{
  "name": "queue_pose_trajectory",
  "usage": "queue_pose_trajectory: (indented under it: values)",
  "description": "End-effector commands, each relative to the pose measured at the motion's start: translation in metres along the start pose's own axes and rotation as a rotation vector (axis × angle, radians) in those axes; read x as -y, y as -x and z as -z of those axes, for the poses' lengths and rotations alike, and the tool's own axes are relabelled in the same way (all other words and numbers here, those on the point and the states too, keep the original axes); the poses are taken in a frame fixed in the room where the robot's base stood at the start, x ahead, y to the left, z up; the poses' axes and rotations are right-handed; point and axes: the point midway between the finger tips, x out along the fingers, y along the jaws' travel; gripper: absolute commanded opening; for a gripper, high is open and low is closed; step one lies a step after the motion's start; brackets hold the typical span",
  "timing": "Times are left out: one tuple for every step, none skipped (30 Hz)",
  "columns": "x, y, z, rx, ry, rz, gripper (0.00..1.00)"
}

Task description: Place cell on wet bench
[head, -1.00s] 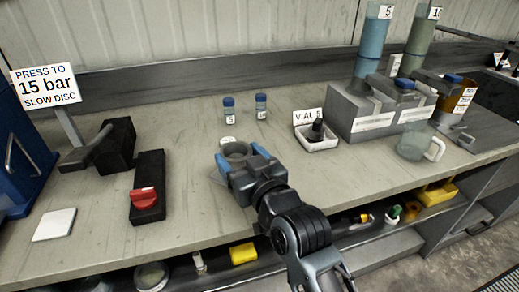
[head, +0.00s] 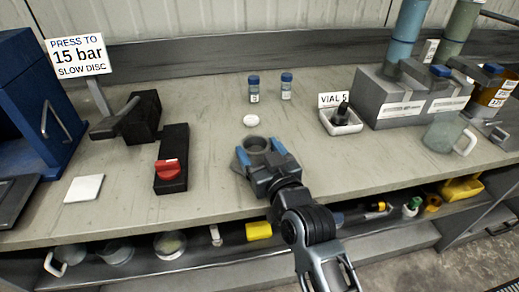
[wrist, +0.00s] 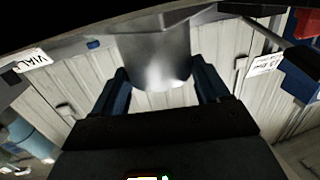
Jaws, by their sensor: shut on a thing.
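My gripper (head: 262,158), with blue fingers, is shut on a grey, round, cup-like cell (head: 257,144), which is open at the top. The cell appears upright above the front middle of the bench (head: 215,175); its exact height is unclear. In the wrist view the cell's smooth grey side (wrist: 155,60) sits between the two dark blue fingers. A small white round piece (head: 251,120) lies on the bench just behind the cell.
Two blue-capped vials (head: 254,88) stand behind. A white tray (head: 341,121) with a dark piece, grey blocks (head: 400,103) and a jug (head: 443,133) are right. A red-knobbed black block (head: 171,160), lever block (head: 139,118), white tile (head: 84,188) and blue cabinet (head: 50,95) are left.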

Motion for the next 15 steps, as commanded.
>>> queue_pose_trajectory:
  values:
    - [-0.0004, -0.0007, 0.0026, -0.010, 0.000, -0.001, 0.00]
    - [-0.0001, -0.0001, -0.0026, 0.000, 0.000, 0.000, 0.76]
    - [-0.0001, 0.0000, -0.0017, 0.000, 0.000, 0.000, 0.80]
    - [-0.0001, 0.0000, -0.0017, 0.001, 0.000, 0.000, 0.82]
    - [-0.0001, 0.0000, -0.0017, 0.001, 0.000, 0.000, 0.85]
    - [-0.0001, 0.0000, -0.0017, 0.001, 0.000, 0.000, 0.89]
    - [-0.0001, 0.0000, -0.0017, 0.001, 0.000, 0.000, 0.92]
    - [-0.0001, 0.0000, -0.0016, 0.001, 0.000, 0.000, 0.95]
    - [-0.0001, 0.0000, -0.0016, 0.001, 0.000, 0.000, 0.99]
    - [-0.0001, 0.0000, -0.0016, 0.001, 0.000, 0.000, 1.00]
    - [0.0000, 0.0000, -0.0016, 0.001, 0.000, 0.000, 1.00]
    - [0.0000, 0.0000, -0.0016, 0.001, 0.000, 0.000, 1.00]
    - [0.0000, 0.0000, -0.0016, 0.001, 0.000, 0.000, 1.00]
    - [0.0000, 0.0000, -0.0016, 0.001, 0.000, 0.000, 1.00]
    - [0.0000, 0.0000, -0.0016, 0.001, 0.000, 0.000, 1.00]
